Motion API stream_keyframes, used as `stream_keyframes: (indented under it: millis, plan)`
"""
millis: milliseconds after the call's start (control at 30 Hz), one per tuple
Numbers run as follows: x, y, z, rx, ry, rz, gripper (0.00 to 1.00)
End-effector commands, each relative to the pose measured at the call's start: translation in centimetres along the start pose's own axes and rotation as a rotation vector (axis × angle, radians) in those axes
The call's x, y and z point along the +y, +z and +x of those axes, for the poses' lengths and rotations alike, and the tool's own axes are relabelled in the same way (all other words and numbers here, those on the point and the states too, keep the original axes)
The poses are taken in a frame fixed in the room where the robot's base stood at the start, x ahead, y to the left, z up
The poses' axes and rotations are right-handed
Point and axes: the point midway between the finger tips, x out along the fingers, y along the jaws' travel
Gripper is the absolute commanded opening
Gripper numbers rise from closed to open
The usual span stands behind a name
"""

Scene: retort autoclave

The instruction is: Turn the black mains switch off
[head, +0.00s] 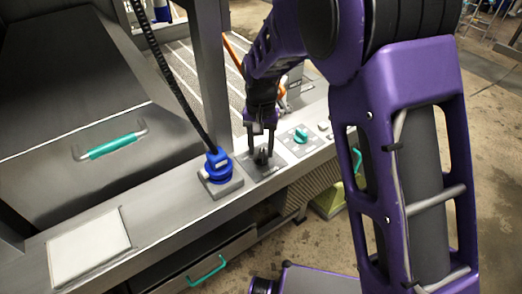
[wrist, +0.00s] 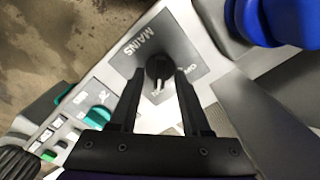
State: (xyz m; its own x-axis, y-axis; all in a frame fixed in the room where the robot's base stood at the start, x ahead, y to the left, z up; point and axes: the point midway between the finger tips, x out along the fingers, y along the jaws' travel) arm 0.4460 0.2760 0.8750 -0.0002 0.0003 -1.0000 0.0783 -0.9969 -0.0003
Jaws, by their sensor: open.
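The black mains switch (head: 262,157) is a round knob on a grey plate on the steel ledge, between a blue plug and a teal knob. In the wrist view the switch (wrist: 158,66) sits under the word MAINS, and its white pointer mark points toward my gripper. The lettering by the pointer is partly covered by a finger. My gripper (head: 262,131) points down over the switch. It is open, with one fingertip on each side of the knob; the wrist view also shows the gripper (wrist: 159,74). I cannot tell whether the fingers touch the knob.
The blue plug (head: 218,166) with its black cable stands close left of the switch. The teal knob (head: 300,136) and small buttons (wrist: 48,140) are on the other side. A steel post (head: 210,80) rises behind. A white panel (head: 88,247) lies at the ledge's left end.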

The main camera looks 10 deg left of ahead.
Motion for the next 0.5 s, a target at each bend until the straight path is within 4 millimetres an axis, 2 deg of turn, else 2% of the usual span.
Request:
stream_keyframes:
  millis: [100, 367, 400, 500]
  plan:
    - [0.01, 0.02, 0.73, -0.001, 0.000, 0.000, 0.47]
    - [0.00, 0.01, 0.85, 0.000, 0.000, 0.000, 0.47]
    - [0.00, 0.01, 0.84, 0.000, 0.000, 0.000, 0.46]
    - [0.00, 0.01, 0.84, 0.000, 0.000, 0.000, 0.28]
